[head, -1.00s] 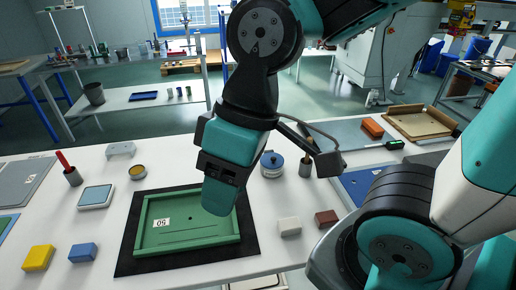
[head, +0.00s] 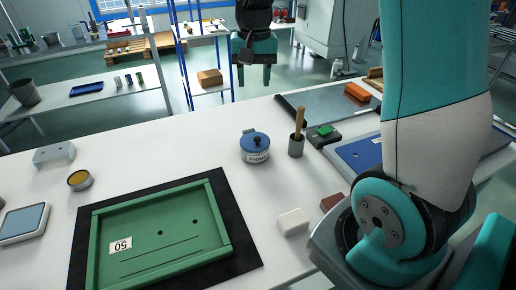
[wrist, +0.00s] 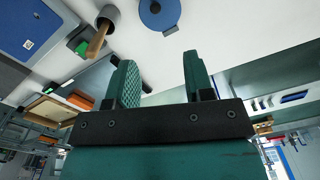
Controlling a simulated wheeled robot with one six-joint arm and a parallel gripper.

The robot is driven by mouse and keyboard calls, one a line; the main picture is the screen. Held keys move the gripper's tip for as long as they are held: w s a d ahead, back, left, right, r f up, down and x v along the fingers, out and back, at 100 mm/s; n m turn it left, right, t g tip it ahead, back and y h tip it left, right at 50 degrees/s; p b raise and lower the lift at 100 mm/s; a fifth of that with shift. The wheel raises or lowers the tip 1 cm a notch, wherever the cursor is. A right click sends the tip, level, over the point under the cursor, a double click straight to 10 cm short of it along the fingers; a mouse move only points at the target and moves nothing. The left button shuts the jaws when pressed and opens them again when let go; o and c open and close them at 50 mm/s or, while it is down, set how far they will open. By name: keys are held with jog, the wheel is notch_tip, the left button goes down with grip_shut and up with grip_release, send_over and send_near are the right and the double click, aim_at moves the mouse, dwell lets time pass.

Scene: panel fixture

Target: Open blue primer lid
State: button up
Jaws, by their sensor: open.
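The blue primer lid (head: 255,140) sits on a small pale, labelled primer can (head: 257,156) on the white table, right of the green panel. In the wrist view the round blue lid (wrist: 158,13) shows at the top, beyond the fingers. My gripper (head: 255,84) is open and empty, fingers pointing down, in the air behind the can and past the table's far edge. It also shows in the wrist view (wrist: 160,80) with nothing between its fingers.
A grey cup with a wooden-handled tool (head: 297,140) stands close right of the can. A green panel fixture (head: 160,245) lies on a black mat in front. White (head: 293,221) and brown (head: 333,202) blocks lie nearby. An open yellow tin (head: 79,180) is at left.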

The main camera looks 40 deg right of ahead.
jog(key=d+f, duration=0.1)
send_near(257, 138)
jog(key=shift+m, duration=0.3)
notch_tip(257, 138, down, 9)
jog(key=shift+w+r, duration=0.1)
grip_shut()
